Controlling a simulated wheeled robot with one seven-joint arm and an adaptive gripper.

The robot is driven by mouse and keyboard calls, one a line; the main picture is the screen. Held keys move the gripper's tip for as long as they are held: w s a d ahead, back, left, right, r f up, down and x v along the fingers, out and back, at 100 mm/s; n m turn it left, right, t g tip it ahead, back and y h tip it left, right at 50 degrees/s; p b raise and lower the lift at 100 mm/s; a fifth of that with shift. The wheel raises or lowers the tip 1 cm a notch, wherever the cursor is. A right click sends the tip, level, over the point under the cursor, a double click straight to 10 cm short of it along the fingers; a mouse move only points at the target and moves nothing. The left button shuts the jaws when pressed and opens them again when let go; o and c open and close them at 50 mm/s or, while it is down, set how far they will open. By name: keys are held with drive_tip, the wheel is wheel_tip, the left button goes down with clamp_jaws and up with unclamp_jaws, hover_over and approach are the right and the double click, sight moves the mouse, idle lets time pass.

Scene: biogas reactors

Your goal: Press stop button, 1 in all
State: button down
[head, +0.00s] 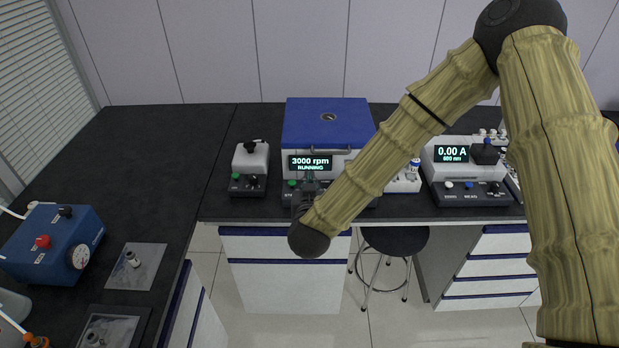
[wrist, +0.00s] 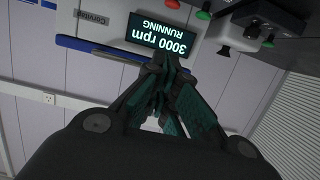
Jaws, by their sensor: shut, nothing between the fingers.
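The centrifuge (head: 328,125) has a blue lid and a lit display (head: 310,162) reading 3000 rpm RUNNING. The display also shows upside down in the wrist view (wrist: 162,36). A green button (head: 292,183) sits on its dark front panel; it shows in the wrist view (wrist: 203,14) too. A red button (wrist: 172,4) shows beside it at the top edge of the wrist view; my arm and gripper hide it in the head view. My gripper (wrist: 167,66) is shut and empty, in front of the centrifuge. I cannot see it touching a button.
A small white device (head: 249,160) with a dark control panel stands left of the centrifuge. A white instrument reading 0.00 A (head: 438,169) stands to the right. A blue box (head: 55,238) with a red knob and gauge is on the left bench. The dark bench top between is largely clear.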

drive_tip(key=p, duration=0.4)
approach(310, 162)
drive_tip(key=r+x, duration=0.1)
drive_tip(key=x, duration=0.3)
drive_tip(key=shift+w+f+p, duration=0.35)
drive_tip(key=shift+w+f, duration=0.05)
drive_tip(key=shift+f, duration=0.3)
drive_tip(key=shift+f+p, duration=0.7)
drive_tip(key=shift+f, duration=0.85)
drive_tip(key=shift+f+b, duration=1.05)
drive_tip(key=shift+b, duration=0.05)
